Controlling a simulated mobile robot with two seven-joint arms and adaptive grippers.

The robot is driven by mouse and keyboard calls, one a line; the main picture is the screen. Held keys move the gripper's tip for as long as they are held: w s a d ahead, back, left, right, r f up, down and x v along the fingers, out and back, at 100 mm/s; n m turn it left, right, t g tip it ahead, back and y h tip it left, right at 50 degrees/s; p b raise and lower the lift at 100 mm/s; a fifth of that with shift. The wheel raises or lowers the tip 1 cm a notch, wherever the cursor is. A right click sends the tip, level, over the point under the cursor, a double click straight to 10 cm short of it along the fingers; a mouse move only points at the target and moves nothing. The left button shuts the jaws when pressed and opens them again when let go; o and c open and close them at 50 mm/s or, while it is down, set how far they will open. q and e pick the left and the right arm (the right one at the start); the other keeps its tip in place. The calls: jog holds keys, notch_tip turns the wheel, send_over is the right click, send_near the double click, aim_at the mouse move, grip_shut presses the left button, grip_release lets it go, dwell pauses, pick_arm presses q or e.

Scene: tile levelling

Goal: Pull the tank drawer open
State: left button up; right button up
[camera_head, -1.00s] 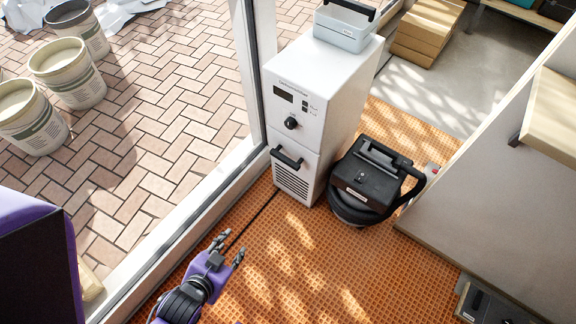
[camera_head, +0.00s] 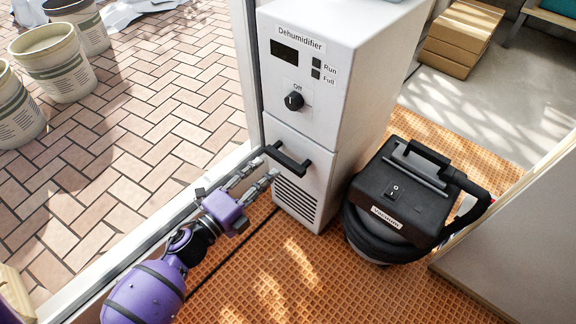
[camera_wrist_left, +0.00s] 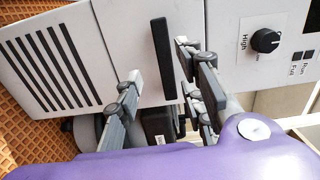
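The white dehumidifier (camera_head: 340,70) stands upright by the window frame. Its lower front is the tank drawer (camera_head: 312,178), which looks flush with the body, so shut. A black bar handle (camera_head: 288,158) sits across the drawer's top; in the left wrist view the handle (camera_wrist_left: 163,58) stands between my finger pairs. My left gripper (camera_head: 264,172) is open just in front of the handle, its fingers reaching toward it; its fingers (camera_wrist_left: 160,85) also show in the left wrist view. I cannot tell whether they touch the handle. My right gripper is not in view.
A black vacuum (camera_head: 400,200) with a hose stands close to the right of the dehumidifier. The window frame (camera_head: 150,215) runs along the left. Grey panelling (camera_head: 520,240) stands at the right. The orange grid floor (camera_head: 290,270) in front of the drawer is clear.

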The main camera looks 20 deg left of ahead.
aim_at(282, 163)
pick_arm(q)
jog(key=shift+m, duration=0.3)
jog(key=x, duration=0.2)
jog(key=b+x, duration=0.1)
jog(key=x, duration=0.2)
jog(key=b+x, duration=0.1)
jog(key=x, duration=0.1)
jog(key=shift+w+d+r, duration=0.25)
jog(key=shift+d+r, duration=0.1)
jog(key=shift+d, duration=0.15)
grip_shut()
